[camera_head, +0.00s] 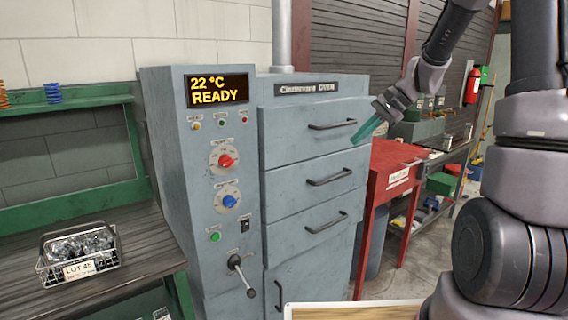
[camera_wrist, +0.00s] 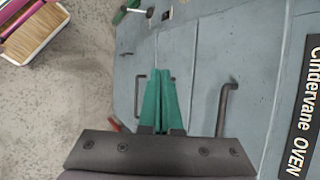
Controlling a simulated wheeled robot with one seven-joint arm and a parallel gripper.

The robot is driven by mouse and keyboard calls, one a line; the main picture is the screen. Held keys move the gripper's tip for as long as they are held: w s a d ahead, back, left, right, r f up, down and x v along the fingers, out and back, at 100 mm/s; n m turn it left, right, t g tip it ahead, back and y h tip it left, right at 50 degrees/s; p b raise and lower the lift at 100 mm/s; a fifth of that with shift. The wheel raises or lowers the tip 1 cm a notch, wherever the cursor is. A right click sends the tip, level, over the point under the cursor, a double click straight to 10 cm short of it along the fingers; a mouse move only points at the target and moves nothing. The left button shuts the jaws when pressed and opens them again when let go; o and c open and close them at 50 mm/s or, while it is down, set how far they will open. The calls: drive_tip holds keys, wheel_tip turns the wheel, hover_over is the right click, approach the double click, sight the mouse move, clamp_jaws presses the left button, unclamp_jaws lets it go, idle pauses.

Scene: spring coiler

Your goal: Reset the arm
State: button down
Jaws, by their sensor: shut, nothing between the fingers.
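My gripper (camera_head: 368,130) is raised in front of the right side of the grey oven (camera_head: 305,193), near the top drawer, with its green fingers pointing down and left. In the wrist view the two green fingers (camera_wrist: 161,103) are together, with nothing between them. Behind them are the oven front and its drawer handles (camera_wrist: 227,108). My arm comes in from the upper right in the head view. I cannot tell how far the fingertips are from the oven face.
The oven display (camera_head: 219,89) reads 22 °C READY. A wire basket (camera_head: 80,254) marked LOT 45 sits on the left bench. A red table (camera_head: 392,168) stands right of the oven. A lever (camera_head: 242,274) sticks out low on the panel. Some floor right of the oven is clear.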

drive_tip(key=s+d+r+n+t+h, duration=0.1)
drive_tip(key=s+r+n+t+h, duration=0.1)
drive_tip(key=s+r, duration=0.4)
drive_tip(key=s+d+r+n+t+h, duration=0.2)
drive_tip(key=s+r, duration=0.4)
drive_tip(key=s, duration=1)
drive_tip(key=shift+s+d+n+t+h, duration=0.3)
drive_tip(key=shift+n+t+h, duration=0.35)
drive_tip(key=shift+h, duration=0.35)
